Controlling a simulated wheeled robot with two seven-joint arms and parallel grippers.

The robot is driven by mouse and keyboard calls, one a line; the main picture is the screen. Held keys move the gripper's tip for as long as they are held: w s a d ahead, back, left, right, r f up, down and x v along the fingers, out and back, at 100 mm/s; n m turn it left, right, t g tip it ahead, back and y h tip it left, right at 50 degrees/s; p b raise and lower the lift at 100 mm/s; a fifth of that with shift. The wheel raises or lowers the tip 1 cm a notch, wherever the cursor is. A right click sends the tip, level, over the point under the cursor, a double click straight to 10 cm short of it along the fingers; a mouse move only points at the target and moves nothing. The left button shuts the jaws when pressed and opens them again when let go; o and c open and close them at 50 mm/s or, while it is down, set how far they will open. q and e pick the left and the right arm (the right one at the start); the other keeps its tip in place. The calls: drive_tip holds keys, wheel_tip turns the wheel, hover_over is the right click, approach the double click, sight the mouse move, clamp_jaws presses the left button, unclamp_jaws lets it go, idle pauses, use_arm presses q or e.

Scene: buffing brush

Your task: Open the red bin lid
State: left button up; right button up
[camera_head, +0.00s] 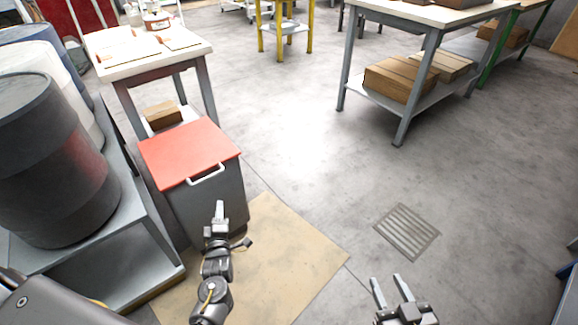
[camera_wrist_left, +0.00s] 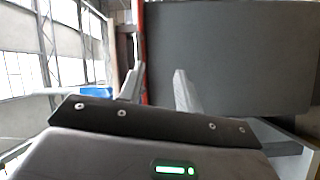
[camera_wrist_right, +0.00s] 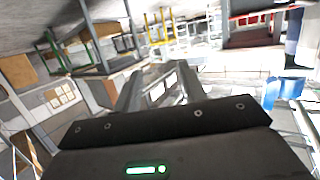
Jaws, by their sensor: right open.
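The bin (camera_head: 210,200) is a dark grey box with a flat red lid (camera_head: 188,150), which lies shut on top. A white handle (camera_head: 206,175) sits on the lid's front edge. My left gripper (camera_head: 220,210) is in front of the bin, below the handle in the picture. In the left wrist view its fingers (camera_wrist_left: 156,82) are apart, with the lid's thin red edge (camera_wrist_left: 142,60) and the dark bin wall (camera_wrist_left: 230,60) beyond them. I cannot tell whether they touch anything. My right gripper (camera_head: 392,290) is open and empty over the floor, away from the bin.
A workbench (camera_head: 425,14) stands at the back right. The floor in the middle is clear.

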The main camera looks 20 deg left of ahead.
sight(207, 177)
use_arm(q)
drive_tip(key=shift+w+a+r+n+t+y+b, duration=0.15)
drive_tip(key=shift+w+a+r+n+y+b, duration=0.5)
drive_tip(key=shift+w+a, duration=0.8)
drive_tip(key=shift+w+a+r+n+t+y+b, duration=0.15)
drive_tip(key=shift+w+a+r+n+b, duration=0.35)
drive_tip(key=shift+w+a+r, duration=0.65)
drive_tip(key=shift+w+a+r+n+t+y+b, duration=0.1)
drive_tip(key=shift+w+a+r+n+y+b, duration=0.4)
drive_tip(key=shift+w+a, duration=1.2)
use_arm(e)
drive_tip(key=s+a+r+n+t+y, duration=0.1)
drive_tip(key=s+a+r+t+y, duration=0.1)
drive_tip(key=r, duration=0.8)
drive_tip(key=shift+s+a+n+t+y, duration=0.3)
drive_tip(key=shift+s+a+t+y, duration=0.15)
drive_tip(key=shift+t+y, duration=0.7)
use_arm(q)
drive_tip(key=shift+w+d, duration=0.15)
clamp_jaws()
use_arm(e)
drive_tip(key=shift+d, duration=0.1)
